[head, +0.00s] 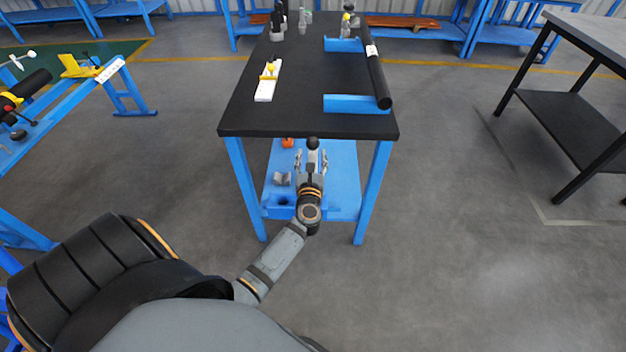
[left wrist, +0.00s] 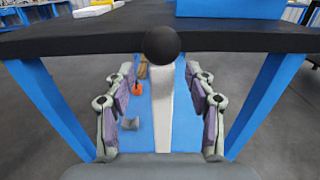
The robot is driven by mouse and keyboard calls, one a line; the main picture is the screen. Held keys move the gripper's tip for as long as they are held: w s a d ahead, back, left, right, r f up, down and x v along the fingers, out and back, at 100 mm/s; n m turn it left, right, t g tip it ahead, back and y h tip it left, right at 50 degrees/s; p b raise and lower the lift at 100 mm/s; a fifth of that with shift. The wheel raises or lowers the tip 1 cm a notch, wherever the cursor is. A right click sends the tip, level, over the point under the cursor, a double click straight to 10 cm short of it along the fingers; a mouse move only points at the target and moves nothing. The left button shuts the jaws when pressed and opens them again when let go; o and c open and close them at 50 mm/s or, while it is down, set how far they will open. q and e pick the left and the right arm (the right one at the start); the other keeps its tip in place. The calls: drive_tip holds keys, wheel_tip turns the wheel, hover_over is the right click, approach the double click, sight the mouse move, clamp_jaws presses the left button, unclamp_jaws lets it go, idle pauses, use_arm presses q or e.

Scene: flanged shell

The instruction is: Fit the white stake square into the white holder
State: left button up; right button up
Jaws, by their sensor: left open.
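A pale white bar with a black ball at its end (head: 312,144) lies between the fingers of my left gripper (head: 311,160); I cannot tell if it is the stake square. The bar also shows in the left wrist view (left wrist: 162,112), running between the two spread fingers with gaps at both sides. My left gripper is open in front of the black table's near edge, above the lower blue shelf. A flat white piece with a yellow part (head: 265,88) lies on the table's left side; it may be the holder. My right gripper is out of view.
The black tabletop (head: 310,105) overhangs beyond my gripper. On it are blue brackets (head: 352,104), a black tube (head: 379,80) and small bottles at the back. An orange item (head: 288,143) and a grey piece (head: 281,179) sit on the lower shelf (head: 342,185).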

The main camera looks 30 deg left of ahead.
sight(313, 153)
use_arm(q)
drive_tip(key=x, duration=0.4)
drive_tip(key=shift+d+f, duration=0.1)
drive_tip(key=shift+f, duration=0.05)
clamp_jaws()
